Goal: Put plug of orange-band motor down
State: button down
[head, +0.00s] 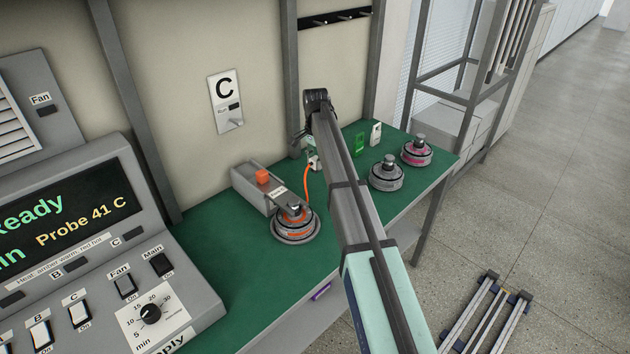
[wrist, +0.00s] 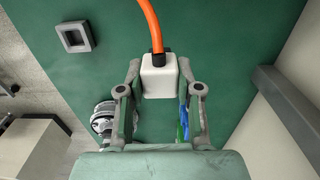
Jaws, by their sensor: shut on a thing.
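The orange-band motor (head: 294,222) sits on the green bench top in the head view, beside a grey block with an orange button. An orange cable (head: 306,182) runs from it up to a white plug (head: 314,163). My gripper (head: 311,151) is at the plug, partly hidden by my arm. In the wrist view my gripper (wrist: 159,72) is shut on the white plug (wrist: 158,80), one finger on each side. The orange cable (wrist: 151,22) leaves the plug's far end. Whether the plug touches the bench cannot be told.
A square grey frame (wrist: 76,37) lies on the bench in the wrist view. A grey motor (head: 386,173) and a pink-band motor (head: 416,152) stand to the right, near a green card (head: 360,143) and a white plug-like block (head: 376,133). A control panel (head: 90,230) stands at left.

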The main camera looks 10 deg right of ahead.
jog(key=shift+f+p, duration=0.85)
jog(key=shift+f, duration=3.95)
jog(key=shift+f, duration=0.15)
jog(key=c, duration=0.8)
grip_release()
notch_tip(320, 180, up, 11)
jog(key=b, duration=0.3)
jog(key=shift+f, duration=0.1)
jog(key=shift+r, duration=0.75)
